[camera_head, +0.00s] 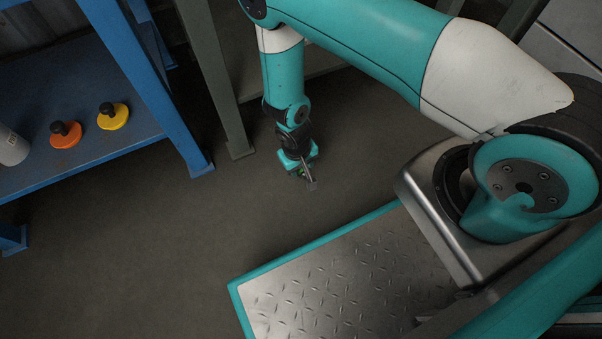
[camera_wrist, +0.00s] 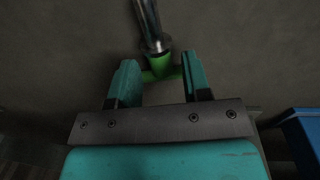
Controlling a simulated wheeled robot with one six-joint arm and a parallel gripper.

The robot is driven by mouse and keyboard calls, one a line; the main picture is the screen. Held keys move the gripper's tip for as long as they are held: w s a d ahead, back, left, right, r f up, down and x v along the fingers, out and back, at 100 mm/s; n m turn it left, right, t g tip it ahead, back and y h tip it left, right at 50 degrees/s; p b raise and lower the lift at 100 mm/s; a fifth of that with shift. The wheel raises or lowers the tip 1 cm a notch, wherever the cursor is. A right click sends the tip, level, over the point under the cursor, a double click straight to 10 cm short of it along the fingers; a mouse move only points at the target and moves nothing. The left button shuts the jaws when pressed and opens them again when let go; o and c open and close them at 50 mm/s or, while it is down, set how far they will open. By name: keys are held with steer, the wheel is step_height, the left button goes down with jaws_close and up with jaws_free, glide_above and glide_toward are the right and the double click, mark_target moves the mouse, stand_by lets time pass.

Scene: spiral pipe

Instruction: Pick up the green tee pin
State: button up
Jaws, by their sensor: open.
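The green tee pin (camera_wrist: 160,66) shows in the wrist view as a green crossbar with a shiny metal shaft running up out of the picture. My gripper (camera_wrist: 160,74) is open, with one teal finger on each side of the green crossbar. The crossbar lies between the fingers near their tips; I cannot tell whether either finger touches it. In the head view my gripper (camera_head: 304,174) is low over the dark floor, with a small patch of green and a thin metal piece at its end. I cannot tell whether the pin rests on the floor.
A blue shelf (camera_head: 70,95) stands at the left, holding an orange knobbed disc (camera_head: 66,136), a yellow knobbed disc (camera_head: 113,117) and a white cylinder (camera_head: 12,147). A grey-green post (camera_head: 215,80) stands behind my gripper. The floor (camera_head: 130,250) to the left and front is clear.

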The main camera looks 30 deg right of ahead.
steer(key=shift+f, duration=0.95)
steer(key=shift+r, duration=0.1)
steer(key=c, duration=0.8)
step_height(320, 180, up, 20)
steer(key=p, duration=1.1)
